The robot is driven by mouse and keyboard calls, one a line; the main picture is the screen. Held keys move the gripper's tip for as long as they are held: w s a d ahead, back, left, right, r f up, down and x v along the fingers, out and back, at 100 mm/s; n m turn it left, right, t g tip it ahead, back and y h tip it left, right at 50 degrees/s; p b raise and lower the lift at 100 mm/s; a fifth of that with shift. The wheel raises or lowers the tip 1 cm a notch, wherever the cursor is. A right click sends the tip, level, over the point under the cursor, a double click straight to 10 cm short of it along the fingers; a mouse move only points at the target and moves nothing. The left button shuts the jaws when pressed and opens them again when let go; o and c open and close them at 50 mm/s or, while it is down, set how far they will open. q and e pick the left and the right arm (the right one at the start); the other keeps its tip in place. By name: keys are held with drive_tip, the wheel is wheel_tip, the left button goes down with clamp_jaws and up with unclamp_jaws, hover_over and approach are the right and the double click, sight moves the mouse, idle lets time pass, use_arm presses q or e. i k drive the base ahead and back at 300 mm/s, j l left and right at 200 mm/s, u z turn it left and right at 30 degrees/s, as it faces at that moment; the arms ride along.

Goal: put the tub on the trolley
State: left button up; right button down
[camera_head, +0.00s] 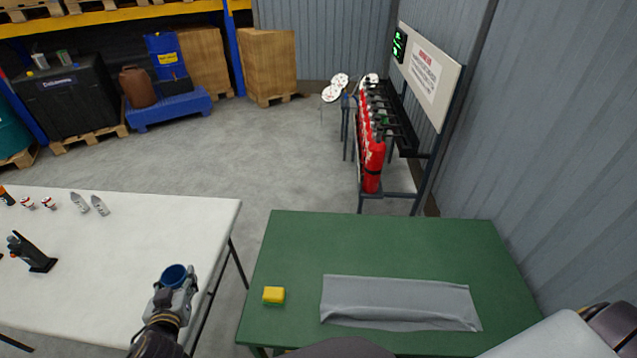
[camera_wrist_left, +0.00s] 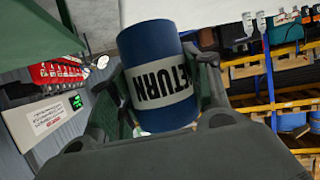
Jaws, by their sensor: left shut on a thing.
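A blue tub (camera_head: 175,272) with a pale band reading "RETURN" is in my left gripper (camera_head: 173,298). In the left wrist view the tub (camera_wrist_left: 157,75) sits between the two fingers, which are shut on it. In the head view the tub shows over the right part of the white table (camera_head: 130,265), its round opening facing up; its height above the top is hard to tell. A green-topped table (camera_head: 390,240) stands to the right across a narrow gap. I cannot tell whether this is the trolley; no wheels show. My right gripper is not in view.
A yellow block (camera_head: 273,295) and a grey cloth (camera_head: 400,303) lie on the green top; its far part is clear. A dark device (camera_head: 32,254) and several small items stand left on the white table. Red extinguishers (camera_head: 371,150) stand on a rack behind.

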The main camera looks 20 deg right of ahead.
sight(381, 269)
drive_tip(key=j+z, duration=0.25)
drive_tip(key=z, duration=0.2)
drive_tip(key=i+j+z, duration=0.1)
drive_tip(key=j+z, duration=0.5)
drive_tip(key=z, duration=0.25)
drive_tip(key=j+z, duration=0.3)
drive_tip(key=z, duration=0.15)
drive_tip(key=k+j+z, duration=0.15)
drive_tip(key=z, duration=0.3)
drive_tip(key=k+j+z, duration=0.15)
drive_tip(key=j+z, duration=0.15)
drive_tip(key=z, duration=0.15)
